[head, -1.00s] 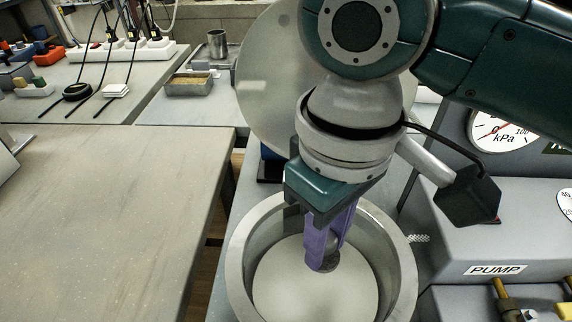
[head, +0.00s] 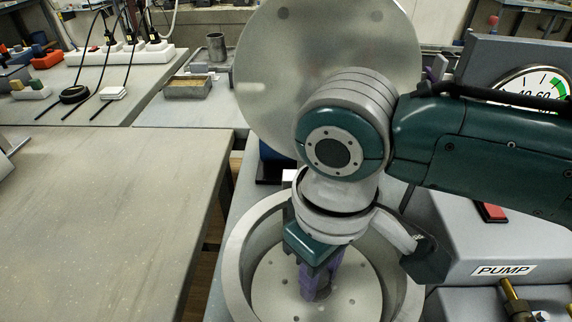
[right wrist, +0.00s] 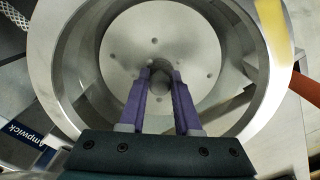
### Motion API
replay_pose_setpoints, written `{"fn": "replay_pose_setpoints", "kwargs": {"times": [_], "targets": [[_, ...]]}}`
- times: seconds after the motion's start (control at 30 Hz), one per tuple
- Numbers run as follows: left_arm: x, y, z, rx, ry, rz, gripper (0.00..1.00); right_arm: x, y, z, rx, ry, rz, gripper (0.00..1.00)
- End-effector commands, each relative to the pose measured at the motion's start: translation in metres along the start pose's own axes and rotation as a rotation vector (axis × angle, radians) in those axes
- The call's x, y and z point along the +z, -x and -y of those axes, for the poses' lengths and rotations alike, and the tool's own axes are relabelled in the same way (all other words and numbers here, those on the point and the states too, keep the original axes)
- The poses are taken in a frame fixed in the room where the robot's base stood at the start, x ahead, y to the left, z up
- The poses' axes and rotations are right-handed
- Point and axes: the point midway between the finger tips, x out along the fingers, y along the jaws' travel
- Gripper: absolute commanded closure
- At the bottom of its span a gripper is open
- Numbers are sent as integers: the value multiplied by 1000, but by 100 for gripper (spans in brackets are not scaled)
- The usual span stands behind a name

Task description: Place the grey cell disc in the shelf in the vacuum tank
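The vacuum tank (head: 238,265) is an open round metal vessel at the bottom centre of the head view. Inside it lies a pale round shelf plate with small holes (head: 280,272), also in the right wrist view (right wrist: 190,40). My right gripper (head: 318,290) points down inside the tank, its purple fingers low over the middle of the plate. In the right wrist view the fingers are close around a small grey round piece, the grey cell disc (right wrist: 159,66), mostly hidden by them. Whether its underside touches the plate is hidden. My left gripper is not in view.
The large round lid (head: 300,45) stands raised behind the tank. A grey pump box (head: 465,240) with a red switch (head: 490,212) and a dial gauge (head: 540,84) stands at the right. The bench (head: 100,220) at the left is mostly clear.

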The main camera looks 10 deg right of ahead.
Motion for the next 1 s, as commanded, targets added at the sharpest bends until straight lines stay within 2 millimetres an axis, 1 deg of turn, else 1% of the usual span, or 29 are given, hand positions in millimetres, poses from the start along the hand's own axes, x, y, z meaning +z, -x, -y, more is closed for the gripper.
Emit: {"fn": "replay_pose_setpoints", "kwargs": {"times": [0.03, 0.2, 0.47, 0.57, 0.67, 0.9, 1.0], "targets": [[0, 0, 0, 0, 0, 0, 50, 0, 0, 0, 0, 0, 0, 61], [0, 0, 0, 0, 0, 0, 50, 0, 0, 0, 0, 0, 1, 42], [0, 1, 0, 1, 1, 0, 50, 0, 2, 0, 0, 0, 0, 42], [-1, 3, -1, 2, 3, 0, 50, 0, 10, 0, 0, 1, -1, 42], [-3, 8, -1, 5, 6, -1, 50, -1, 27, 0, -1, 1, -4, 42], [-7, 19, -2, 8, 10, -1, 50, -1, 82, 0, -1, 1, -4, 42], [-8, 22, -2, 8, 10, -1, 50, -1, 100, 0, 0, 2, -3, 42]]}}
